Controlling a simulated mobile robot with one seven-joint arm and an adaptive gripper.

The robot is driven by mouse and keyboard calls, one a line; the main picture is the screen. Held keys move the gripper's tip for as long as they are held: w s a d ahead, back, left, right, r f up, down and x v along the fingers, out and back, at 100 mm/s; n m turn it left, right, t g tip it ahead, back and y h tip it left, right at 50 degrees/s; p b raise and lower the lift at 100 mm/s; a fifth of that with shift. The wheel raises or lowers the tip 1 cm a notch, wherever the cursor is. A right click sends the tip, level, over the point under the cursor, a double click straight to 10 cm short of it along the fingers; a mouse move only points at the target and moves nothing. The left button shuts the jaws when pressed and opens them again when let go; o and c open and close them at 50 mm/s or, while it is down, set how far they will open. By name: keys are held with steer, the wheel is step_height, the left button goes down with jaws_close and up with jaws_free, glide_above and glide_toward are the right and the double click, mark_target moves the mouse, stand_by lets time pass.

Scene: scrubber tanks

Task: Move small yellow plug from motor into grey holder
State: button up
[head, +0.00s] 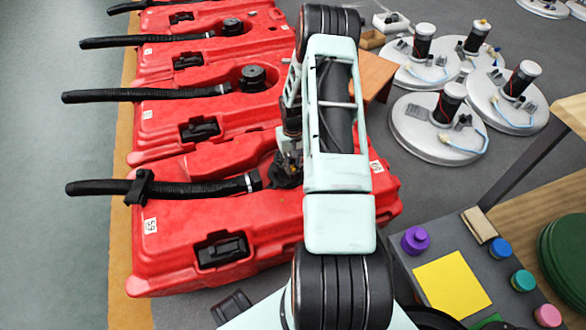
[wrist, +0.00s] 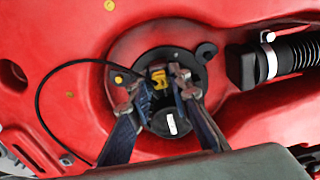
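The small yellow plug (wrist: 158,79) shows in the wrist view, in the dark round recess of a red tank, just above a black cylindrical motor (wrist: 168,122) with a white label. My gripper (wrist: 150,74) is open over this recess, its fingers on either side of the motor. The plug lies between the fingertips, nearer the right one; I see no clear grip on it. In the head view my gripper (head: 290,163) is mostly hidden by my arm above the nearest red tank. I cannot pick out the grey holder with certainty.
Red tanks (head: 225,195) with black hoses stand in a row. Round grey scrubber heads (head: 438,135) lie at upper right. A grey surface (head: 455,235) at lower right bears a yellow square and coloured knobs. In the wrist view a thin black cable (wrist: 45,85) curves left of the recess.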

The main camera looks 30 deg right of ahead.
mark_target(293, 167)
jaws_close()
steer(key=o, duration=1.2)
jaws_free()
step_height(293, 167, up, 12)
